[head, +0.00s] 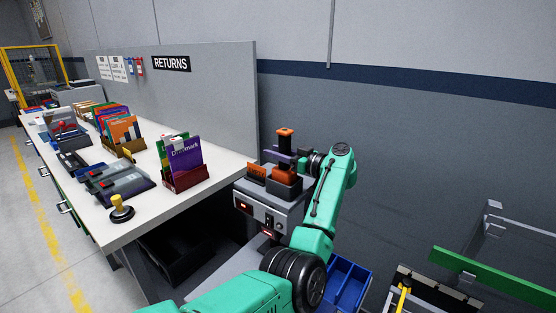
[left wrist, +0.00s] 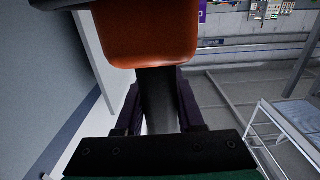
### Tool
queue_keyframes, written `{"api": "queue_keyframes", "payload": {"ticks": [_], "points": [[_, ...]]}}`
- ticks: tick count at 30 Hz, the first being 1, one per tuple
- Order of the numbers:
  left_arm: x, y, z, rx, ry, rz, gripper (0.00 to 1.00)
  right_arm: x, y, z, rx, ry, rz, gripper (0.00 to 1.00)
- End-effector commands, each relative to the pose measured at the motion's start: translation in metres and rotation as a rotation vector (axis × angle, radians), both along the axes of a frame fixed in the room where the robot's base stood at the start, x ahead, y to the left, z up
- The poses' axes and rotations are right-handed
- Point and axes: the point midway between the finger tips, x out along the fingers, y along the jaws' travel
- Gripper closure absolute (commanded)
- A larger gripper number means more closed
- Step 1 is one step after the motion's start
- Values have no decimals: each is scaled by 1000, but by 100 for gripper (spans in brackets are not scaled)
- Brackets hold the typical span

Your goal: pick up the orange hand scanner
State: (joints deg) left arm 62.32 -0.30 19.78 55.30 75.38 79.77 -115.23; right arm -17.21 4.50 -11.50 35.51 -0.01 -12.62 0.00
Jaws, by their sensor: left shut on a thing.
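The orange hand scanner (head: 286,132) stands upright over a grey machine at the end of the long counter. It has an orange top, a dark handle and an orange lower part. My left gripper (head: 281,157) has its dark purple fingers shut around the handle. In the left wrist view the handle (left wrist: 158,95) runs between the fingers of my left gripper (left wrist: 160,105), below a large orange part. The lower end is at a dark cradle (head: 286,188); I cannot tell whether they touch. My right gripper is not in view.
An orange-fronted block (head: 257,171) sits left of the cradle on the grey machine (head: 262,205). The white counter (head: 178,203) holds a stamp (head: 121,209), a purple folder (head: 183,158) and trays. A blue bin (head: 346,284) is below right. A grey wall stands behind.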

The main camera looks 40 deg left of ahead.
Motion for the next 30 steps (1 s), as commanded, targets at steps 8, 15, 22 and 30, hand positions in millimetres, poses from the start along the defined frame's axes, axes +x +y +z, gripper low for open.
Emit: {"api": "queue_keyframes", "payload": {"ticks": [8, 15, 22, 30], "points": [[0, 0, 68, 1, -7, 0, 100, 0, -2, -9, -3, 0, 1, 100], [0, 0, 146, 1, -3, 0, 100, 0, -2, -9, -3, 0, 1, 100], [0, 0, 169, 1, 1, -1, 100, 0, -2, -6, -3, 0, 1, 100], [0, 0, 168, 1, 0, 0, 100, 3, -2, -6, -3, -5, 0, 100]]}}
